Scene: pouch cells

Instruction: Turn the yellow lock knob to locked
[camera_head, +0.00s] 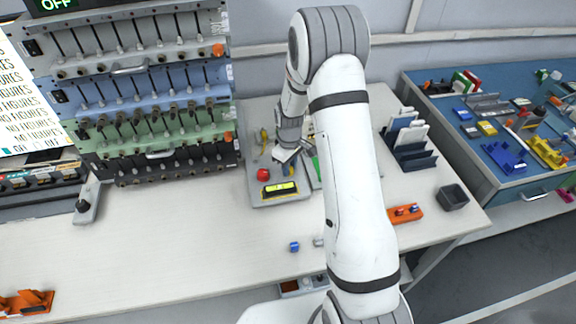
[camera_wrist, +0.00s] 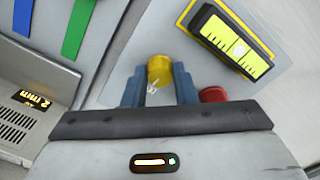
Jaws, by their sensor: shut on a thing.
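The yellow lock knob (camera_wrist: 159,69) sits between the two blue-grey fingers of my gripper (camera_wrist: 159,90) in the wrist view. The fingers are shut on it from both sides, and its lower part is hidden. A small pale mark shows on the knob; I cannot read its setting. In the head view my gripper (camera_head: 286,154) is low over the grey panel box (camera_head: 285,198) on the bench, and I cannot make out the knob there. A red button (camera_wrist: 212,95) is just right of the fingers; it also shows in the head view (camera_head: 263,174).
A yellow-framed lit display (camera_wrist: 235,41) is on the panel. Green (camera_wrist: 77,27) and blue (camera_wrist: 22,15) strips lie at the upper left. A rack of cell channels (camera_head: 150,90) stands left, and a dark slotted holder (camera_head: 414,157) right. The bench front left is mostly clear.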

